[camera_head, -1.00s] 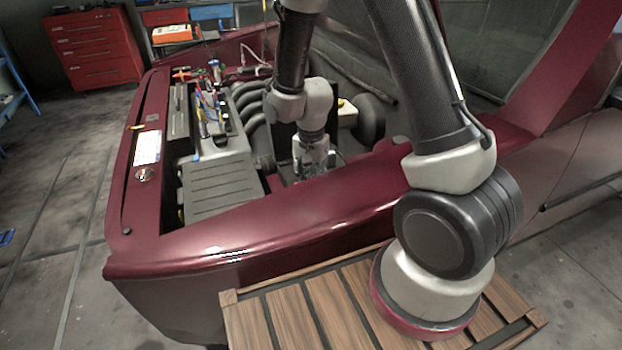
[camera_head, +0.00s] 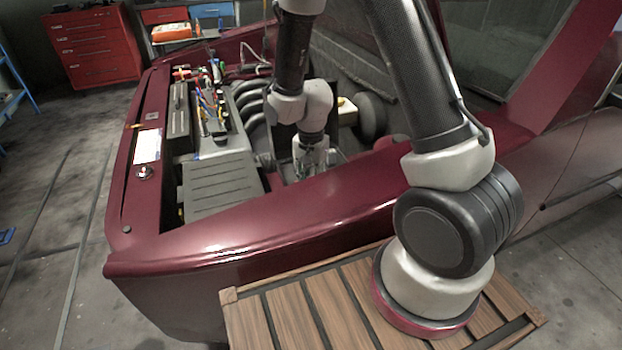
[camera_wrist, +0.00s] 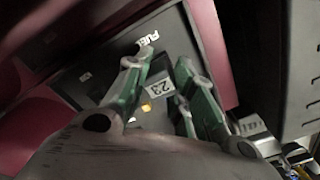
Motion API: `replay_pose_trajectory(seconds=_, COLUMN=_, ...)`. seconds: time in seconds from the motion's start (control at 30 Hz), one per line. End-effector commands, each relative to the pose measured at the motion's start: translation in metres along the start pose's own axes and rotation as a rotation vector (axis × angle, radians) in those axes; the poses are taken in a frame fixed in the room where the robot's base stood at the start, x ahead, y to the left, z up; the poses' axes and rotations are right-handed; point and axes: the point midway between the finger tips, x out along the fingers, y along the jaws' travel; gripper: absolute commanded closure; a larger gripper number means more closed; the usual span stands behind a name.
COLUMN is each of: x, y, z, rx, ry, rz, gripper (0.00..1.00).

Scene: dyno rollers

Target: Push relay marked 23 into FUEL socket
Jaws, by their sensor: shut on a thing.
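In the wrist view my gripper (camera_wrist: 163,68) has its two green fingers closed around the relay marked 23 (camera_wrist: 160,88). The white 23 label shows between the fingers; the rest of the relay is dark and mostly hidden. The white FUEL label (camera_wrist: 149,39) is on the dark panel just beyond the fingertips. The FUEL socket is hidden, so I cannot tell how deep the relay sits in it. In the head view my gripper (camera_head: 309,165) points down into the engine bay, and the relay is too small to make out.
The dark panel (camera_wrist: 85,100) carries a small amber light (camera_wrist: 146,107). The maroon fender (camera_head: 270,225) runs close in front of my gripper. The engine cover (camera_head: 222,182) and curved pipes (camera_head: 250,105) lie to its left. A wooden slatted platform (camera_head: 290,315) is below the fender.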

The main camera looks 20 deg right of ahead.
Motion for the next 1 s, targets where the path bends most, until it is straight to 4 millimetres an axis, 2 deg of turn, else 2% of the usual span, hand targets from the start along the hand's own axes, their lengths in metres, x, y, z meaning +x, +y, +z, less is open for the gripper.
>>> replay_pose_trajectory(seconds=0.33, x=0.006, y=0.0, z=0.0, rx=0.0, ry=-0.001, rz=0.001, gripper=1.0)
replay_pose_trajectory(seconds=0.37, x=0.006, y=0.0, z=0.0, rx=0.0, ry=0.0, rz=0.001, gripper=0.7)
replay_pose_trajectory(seconds=0.47, x=0.006, y=0.0, z=0.0, rx=0.0, ry=0.0, rz=0.001, gripper=0.52)
replay_pose_trajectory(seconds=0.8, x=0.004, y=0.0, z=0.0, rx=0.0, ry=0.0, rz=0.0, gripper=0.5)
replay_pose_trajectory(seconds=0.87, x=0.0, y=-0.001, z=0.0, rx=0.0, ry=0.001, rz=-0.002, gripper=0.5)
replay_pose_trajectory(seconds=1.0, x=-0.023, y=-0.001, z=-0.001, rx=0.0, ry=0.002, rz=-0.004, gripper=0.5)
